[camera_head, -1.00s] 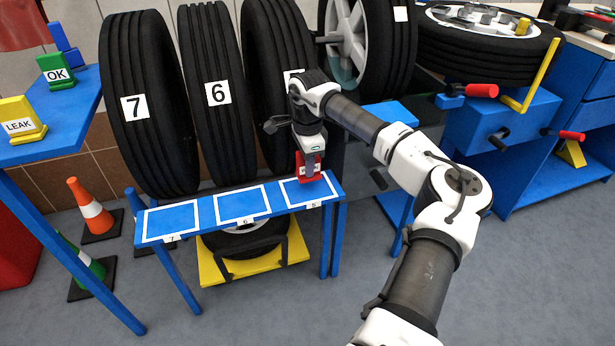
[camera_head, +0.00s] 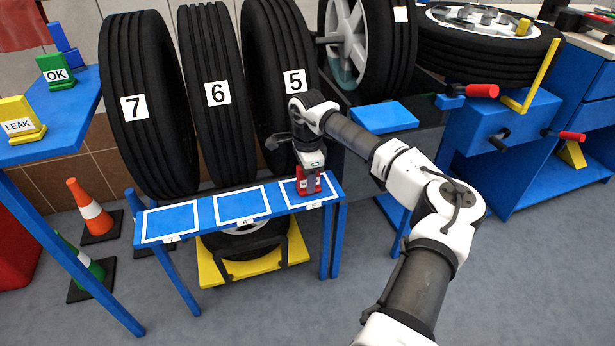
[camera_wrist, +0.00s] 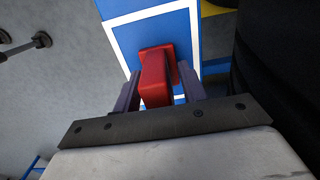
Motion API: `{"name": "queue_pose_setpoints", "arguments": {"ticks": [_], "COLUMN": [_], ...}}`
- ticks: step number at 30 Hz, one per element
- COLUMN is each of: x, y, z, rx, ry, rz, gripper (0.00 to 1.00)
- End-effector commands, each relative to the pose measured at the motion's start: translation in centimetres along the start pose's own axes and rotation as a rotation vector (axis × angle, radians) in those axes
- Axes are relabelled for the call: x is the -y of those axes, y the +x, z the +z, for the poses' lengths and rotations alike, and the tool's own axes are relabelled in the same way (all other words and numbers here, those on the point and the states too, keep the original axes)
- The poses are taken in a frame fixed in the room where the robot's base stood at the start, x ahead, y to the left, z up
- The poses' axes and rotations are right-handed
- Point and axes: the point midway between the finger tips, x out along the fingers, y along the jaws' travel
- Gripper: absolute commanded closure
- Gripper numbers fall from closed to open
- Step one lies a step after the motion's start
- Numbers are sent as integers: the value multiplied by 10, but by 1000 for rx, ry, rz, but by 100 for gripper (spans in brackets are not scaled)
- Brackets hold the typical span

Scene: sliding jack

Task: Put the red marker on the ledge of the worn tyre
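The red marker (camera_head: 309,181) is at the ledge (camera_head: 272,204), within the white-outlined square labelled 5 at its right end. It looks upright and appears to touch the surface. My gripper (camera_head: 309,172) points down over it. In the wrist view the red marker (camera_wrist: 156,82) stands between the two fingers of my gripper (camera_wrist: 160,92), which look shut on it. Behind the ledge stand tyre 7 (camera_head: 146,70), tyre 6 (camera_head: 213,65) and tyre 5 (camera_head: 270,50). I cannot tell from tread which is worn.
The ledge squares labelled 7 (camera_head: 170,222) and 6 (camera_head: 241,205) are empty. A blue table (camera_head: 75,125) at the left bears a yellow LEAK marker (camera_head: 18,117) and a green OK marker (camera_head: 55,72). Traffic cones (camera_head: 91,207) stand on the floor. A blue bench (camera_head: 510,110) is at the right.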

Motion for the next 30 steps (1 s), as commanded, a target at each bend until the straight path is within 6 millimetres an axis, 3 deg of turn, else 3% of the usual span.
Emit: {"name": "queue_pose_setpoints", "arguments": {"ticks": [8, 21, 30], "x": [0, 1, 0], "y": [-10, -97, -123], "z": [0, 0, 0], "rx": [-1, -2, 0], "ry": [0, 1, 0], "rz": [-1, -2, 0], "gripper": [58, 58, 58]}}
